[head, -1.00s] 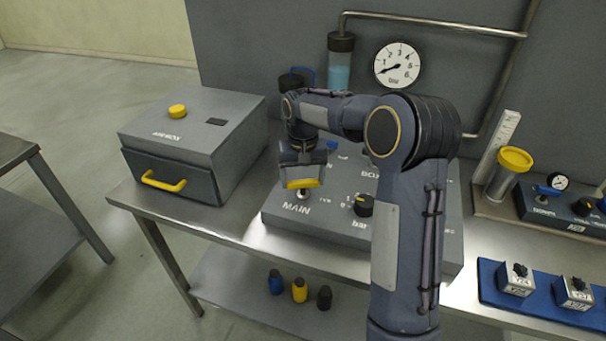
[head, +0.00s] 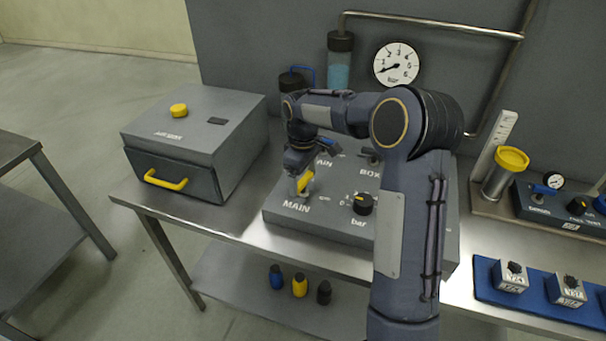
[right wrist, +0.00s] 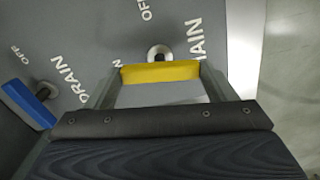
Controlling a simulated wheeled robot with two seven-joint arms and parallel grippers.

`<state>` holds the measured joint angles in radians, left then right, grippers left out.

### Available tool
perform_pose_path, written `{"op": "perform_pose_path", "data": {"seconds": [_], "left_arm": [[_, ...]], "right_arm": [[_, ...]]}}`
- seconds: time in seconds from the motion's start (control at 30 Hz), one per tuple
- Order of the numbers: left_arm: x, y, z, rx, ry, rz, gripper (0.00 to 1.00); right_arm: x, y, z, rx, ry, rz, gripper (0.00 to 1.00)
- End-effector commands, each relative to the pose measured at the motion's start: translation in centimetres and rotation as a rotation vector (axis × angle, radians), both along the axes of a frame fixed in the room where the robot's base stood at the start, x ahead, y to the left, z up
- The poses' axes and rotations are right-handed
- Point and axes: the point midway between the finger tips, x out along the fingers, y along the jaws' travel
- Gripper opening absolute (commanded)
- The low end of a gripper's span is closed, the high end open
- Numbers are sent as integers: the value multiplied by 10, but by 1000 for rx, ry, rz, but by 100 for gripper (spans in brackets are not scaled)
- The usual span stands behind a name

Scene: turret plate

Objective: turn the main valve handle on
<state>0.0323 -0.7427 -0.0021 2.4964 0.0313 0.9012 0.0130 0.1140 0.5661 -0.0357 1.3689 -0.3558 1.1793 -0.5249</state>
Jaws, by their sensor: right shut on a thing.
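The main valve handle is a yellow lever (right wrist: 160,72) on a round metal stem, on the grey panel beside the MAIN lettering. In the right wrist view it lies across between my two fingers. In the head view the yellow lever (head: 305,181) shows just above MAIN, partly covered by the gripper. My right gripper (head: 303,186) is shut on this lever; it also fills the lower part of the right wrist view (right wrist: 160,75). My left gripper is not in view.
A blue drain lever (right wrist: 30,103) sits close beside my gripper. A black knob (head: 363,204) marked bar stands to its right on the panel (head: 325,229). The grey airbox (head: 200,140) with a yellow drawer handle is at left. A gauge (head: 396,63) hangs behind.

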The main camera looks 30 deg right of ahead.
Motion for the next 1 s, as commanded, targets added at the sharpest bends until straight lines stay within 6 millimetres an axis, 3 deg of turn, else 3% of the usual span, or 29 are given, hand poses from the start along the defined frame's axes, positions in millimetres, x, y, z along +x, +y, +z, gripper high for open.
{"op": "perform_pose_path", "data": {"seconds": [0.4,0.97,1.0], "left_arm": [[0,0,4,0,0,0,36],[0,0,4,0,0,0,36],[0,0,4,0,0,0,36]], "right_arm": [[1,0,2,0,-6,184,54],[1,0,2,-1,-6,211,55],[1,0,2,-1,-6,212,82]]}}
